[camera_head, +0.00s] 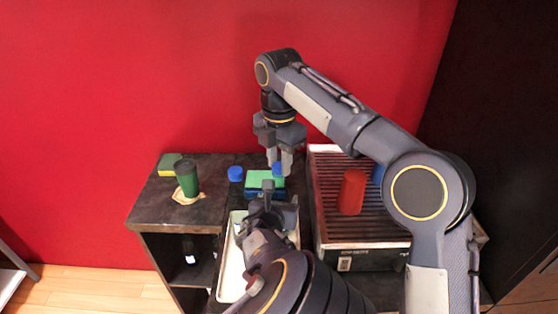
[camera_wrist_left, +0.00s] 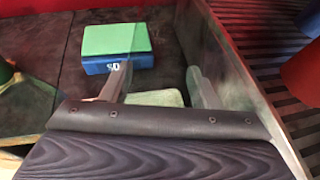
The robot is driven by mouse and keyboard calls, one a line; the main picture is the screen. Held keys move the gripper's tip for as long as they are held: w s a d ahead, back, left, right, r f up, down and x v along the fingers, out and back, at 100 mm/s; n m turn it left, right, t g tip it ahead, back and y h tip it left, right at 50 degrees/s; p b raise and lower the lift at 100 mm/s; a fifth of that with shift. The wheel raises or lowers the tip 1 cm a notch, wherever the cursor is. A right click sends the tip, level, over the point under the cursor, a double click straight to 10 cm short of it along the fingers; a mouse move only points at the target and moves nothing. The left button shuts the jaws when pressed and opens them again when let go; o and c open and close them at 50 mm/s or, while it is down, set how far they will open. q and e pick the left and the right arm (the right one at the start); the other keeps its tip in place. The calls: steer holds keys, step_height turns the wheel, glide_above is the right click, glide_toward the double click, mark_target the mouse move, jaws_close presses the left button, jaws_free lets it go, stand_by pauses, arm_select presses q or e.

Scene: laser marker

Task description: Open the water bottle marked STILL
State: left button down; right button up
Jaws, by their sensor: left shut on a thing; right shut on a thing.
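No label reading STILL can be made out. My right gripper (camera_head: 280,160) points down over the back of the counter, shut on a small blue thing (camera_head: 278,168), maybe a cap, mostly hidden by the fingers. My left gripper (camera_head: 268,200) is just below it in the head view, its hold hidden there. In the left wrist view, the left gripper (camera_wrist_left: 160,85) has a pale greenish thing (camera_wrist_left: 155,98) between its fingers; I cannot tell whether this is a bottle.
A green-topped blue box (camera_head: 264,184) lies behind the left gripper. A green cup (camera_head: 187,178), yellow-green block (camera_head: 169,164) and blue round thing (camera_head: 235,173) are to the left. A red cylinder (camera_head: 351,192) stands on the ribbed rack (camera_head: 385,222). A pale tray (camera_head: 230,285) is in front.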

mark_target(279, 165)
steer(key=shift+r, duration=0.15)
stand_by(0.4)
steer(key=shift+r, duration=0.9)
steer(key=shift+r, duration=2.05)
arm_select(q)
steer(key=shift+c, duration=2.2)
jaws_free()
